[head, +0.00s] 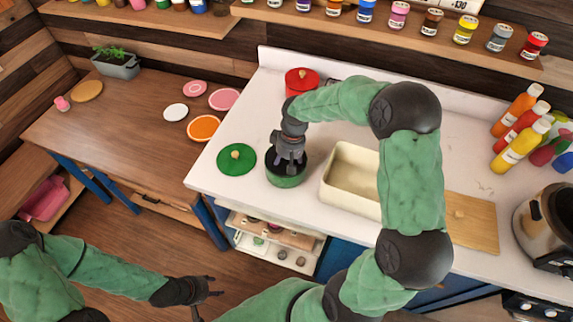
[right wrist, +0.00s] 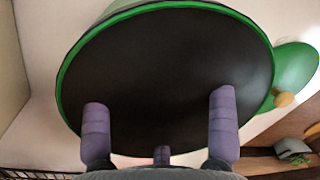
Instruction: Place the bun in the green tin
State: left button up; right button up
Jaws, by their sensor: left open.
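The green tin (head: 287,181) stands on the white counter, its lid off. Its dark inside fills much of the right wrist view, with the green rim (right wrist: 68,75) around it; I make out no bun inside. My right gripper (head: 291,160) is over the tin's mouth, pointing down. In the right wrist view its purple fingers (right wrist: 160,118) are spread with nothing between them. The green lid (head: 237,160) with a wooden knob lies left of the tin. My left gripper (head: 207,291) is open and empty, low over the floor. I cannot make out the bun in either view.
A cream open box (head: 347,177) stands right of the tin, partly behind my right arm. A red lidded pot (head: 302,81) is behind. A wooden board (head: 473,222), bottles (head: 521,142) and a kettle (head: 546,217) are at right. The wooden table (head: 118,120) has free room.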

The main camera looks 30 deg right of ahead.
jog(key=shift+r, duration=0.1)
notch_tip(320, 180, up, 12)
jog(key=d+p, duration=0.1)
jog(key=p, duration=0.1)
jog(key=shift+d, duration=0.35)
